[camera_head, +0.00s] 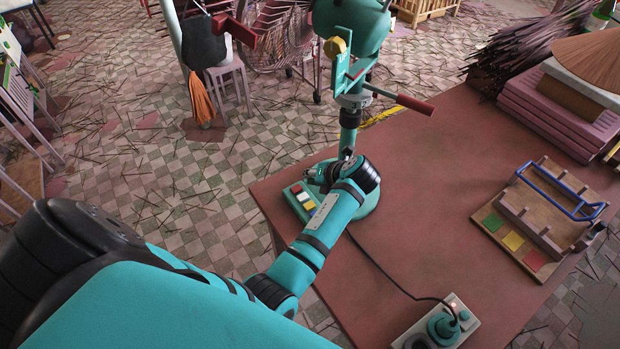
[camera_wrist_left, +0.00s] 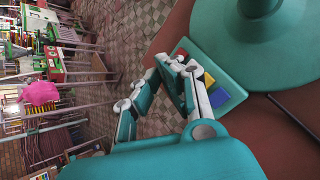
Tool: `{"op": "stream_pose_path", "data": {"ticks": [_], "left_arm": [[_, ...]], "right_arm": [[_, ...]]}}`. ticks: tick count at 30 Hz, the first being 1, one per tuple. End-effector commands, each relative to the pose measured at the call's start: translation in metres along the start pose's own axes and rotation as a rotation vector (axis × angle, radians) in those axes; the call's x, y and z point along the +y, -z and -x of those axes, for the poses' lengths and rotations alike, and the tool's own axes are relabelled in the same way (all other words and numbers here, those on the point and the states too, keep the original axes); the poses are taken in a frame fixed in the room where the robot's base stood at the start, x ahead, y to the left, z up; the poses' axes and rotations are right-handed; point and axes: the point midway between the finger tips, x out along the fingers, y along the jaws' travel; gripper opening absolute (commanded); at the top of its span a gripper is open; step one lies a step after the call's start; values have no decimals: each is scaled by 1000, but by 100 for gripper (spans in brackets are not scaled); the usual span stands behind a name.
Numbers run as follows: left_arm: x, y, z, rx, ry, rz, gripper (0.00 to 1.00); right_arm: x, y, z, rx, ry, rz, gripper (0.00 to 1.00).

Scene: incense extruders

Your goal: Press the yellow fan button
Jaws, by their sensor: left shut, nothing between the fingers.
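The button panel (camera_head: 291,194) is a small teal box on the table at the foot of the teal stand. Its red, pale and blue buttons sit in a row. In the left wrist view the yellow button (camera_wrist_left: 209,78) lies between the red button (camera_wrist_left: 182,52) and the blue button (camera_wrist_left: 219,97). My left gripper (camera_head: 316,174) is over the far end of the panel, shut and empty. In the left wrist view its fingertips (camera_wrist_left: 177,64) overlap the panel near the red button and hide part of it. Contact cannot be told. My right gripper is not in view.
The teal extruder stand (camera_head: 350,118) rises beside the panel, with a red-handled lever (camera_head: 414,104). A wooden rack (camera_head: 548,205) stands right; the table's middle is mostly clear.

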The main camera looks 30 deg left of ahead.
Motion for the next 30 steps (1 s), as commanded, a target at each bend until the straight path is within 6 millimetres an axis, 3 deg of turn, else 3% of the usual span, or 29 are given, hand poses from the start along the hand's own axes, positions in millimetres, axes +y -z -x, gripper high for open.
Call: {"op": "stream_pose_path", "data": {"ticks": [7, 18, 30], "left_arm": [[-10, 11, -14, 3, 0, -3, 0], [-35, 35, -46, 0, 2, 1, 0], [-44, 44, -60, 0, 1, 0, 0]], "right_arm": [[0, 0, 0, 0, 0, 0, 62], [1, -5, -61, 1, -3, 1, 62], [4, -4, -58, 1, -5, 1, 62]]}}
